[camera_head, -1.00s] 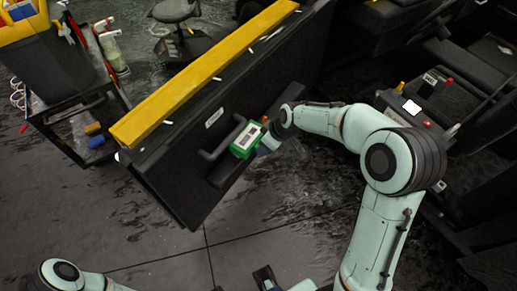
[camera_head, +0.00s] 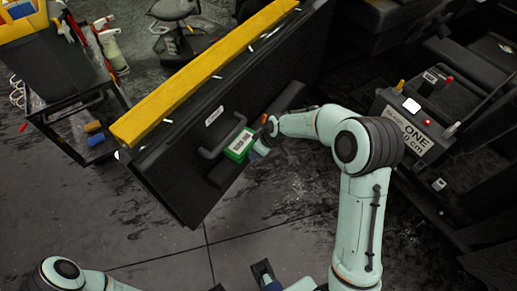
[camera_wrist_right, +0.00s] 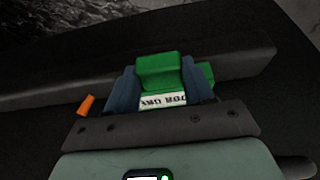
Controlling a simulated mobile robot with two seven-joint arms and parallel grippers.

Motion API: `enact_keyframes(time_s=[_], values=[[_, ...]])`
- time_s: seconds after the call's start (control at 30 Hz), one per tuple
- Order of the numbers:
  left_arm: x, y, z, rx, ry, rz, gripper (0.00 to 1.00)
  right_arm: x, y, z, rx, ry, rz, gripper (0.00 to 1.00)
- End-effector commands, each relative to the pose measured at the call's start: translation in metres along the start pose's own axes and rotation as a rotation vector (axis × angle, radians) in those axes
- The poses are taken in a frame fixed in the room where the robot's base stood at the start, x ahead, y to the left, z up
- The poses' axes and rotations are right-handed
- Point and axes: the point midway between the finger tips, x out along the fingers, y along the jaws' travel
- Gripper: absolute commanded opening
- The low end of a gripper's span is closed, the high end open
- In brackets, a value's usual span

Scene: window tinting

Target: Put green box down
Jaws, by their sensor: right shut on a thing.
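The green box (camera_head: 238,146), with a white printed label, is at the dark door panel (camera_head: 170,172), beside its handle and armrest ledge. My right gripper (camera_head: 257,150) is shut on the green box. In the right wrist view the box (camera_wrist_right: 160,74) sits between the two blue-grey fingers of my right gripper (camera_wrist_right: 158,88), with the dark ledge (camera_wrist_right: 235,58) close behind it. I cannot tell whether the box touches the ledge. Part of what seems to be my left gripper (camera_head: 264,274) shows at the bottom edge; its jaw opening is unclear.
A small orange piece (camera_wrist_right: 86,105) is left of the gripper in the wrist view. A yellow strip (camera_head: 200,78) runs along the panel's top edge. A black cart (camera_head: 75,130) stands at the left. The floor in front is clear.

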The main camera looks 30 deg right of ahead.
Motion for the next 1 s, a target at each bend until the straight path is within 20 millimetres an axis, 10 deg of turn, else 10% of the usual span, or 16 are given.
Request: enact_keyframes(time_s=[0.03,0.07,0.13,0.57,1.0], values=[[0.001,0.000,0.000,0.000,0.001,0.000,0.51,0.001,0.000,0.000,0.000,0.000,0.000,0.15],[0.001,0.000,-0.001,0.000,0.002,0.000,0.51,0.002,0.000,0.001,0.000,0.000,0.000,0.56],[0.001,0.000,0.000,0.000,0.001,0.000,0.51,0.001,0.000,0.001,0.000,0.000,0.000,0.78],[-0.001,0.000,0.000,0.000,0.000,0.000,0.51,-0.009,0.000,-0.001,0.000,0.001,0.001,0.78],[-0.006,0.002,0.000,0.001,0.002,0.001,0.51,-0.098,0.001,-0.001,-0.001,0.003,0.003,0.78]])
